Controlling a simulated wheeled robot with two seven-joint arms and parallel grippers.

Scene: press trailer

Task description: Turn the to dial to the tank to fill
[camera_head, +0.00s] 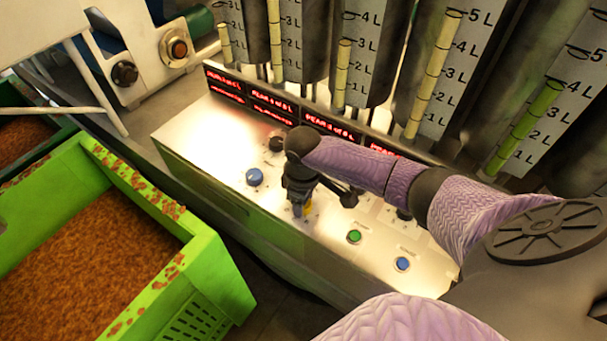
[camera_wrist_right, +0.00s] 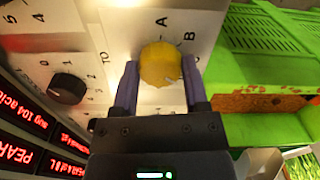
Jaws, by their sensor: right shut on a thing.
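A yellow dial (camera_wrist_right: 161,65) sits on the light panel in the right wrist view, with the letters A and B printed around it and the label TO to its left. My right gripper (camera_wrist_right: 160,85) has one finger on each side of this dial and is shut on it. The dial's pointer direction is hard to tell. In the head view my right gripper (camera_head: 298,205) points down at the panel (camera_head: 200,140), and only a sliver of the yellow dial (camera_head: 308,209) shows. My left gripper is not in view.
A black numbered dial (camera_wrist_right: 68,88) is near the yellow one. Blue knob (camera_head: 254,177), green button (camera_head: 354,237) and blue button (camera_head: 402,264) are on the panel. Red displays (camera_head: 272,105) and gauged tanks (camera_head: 440,60) stand behind. A green crate (camera_head: 215,265) is in front.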

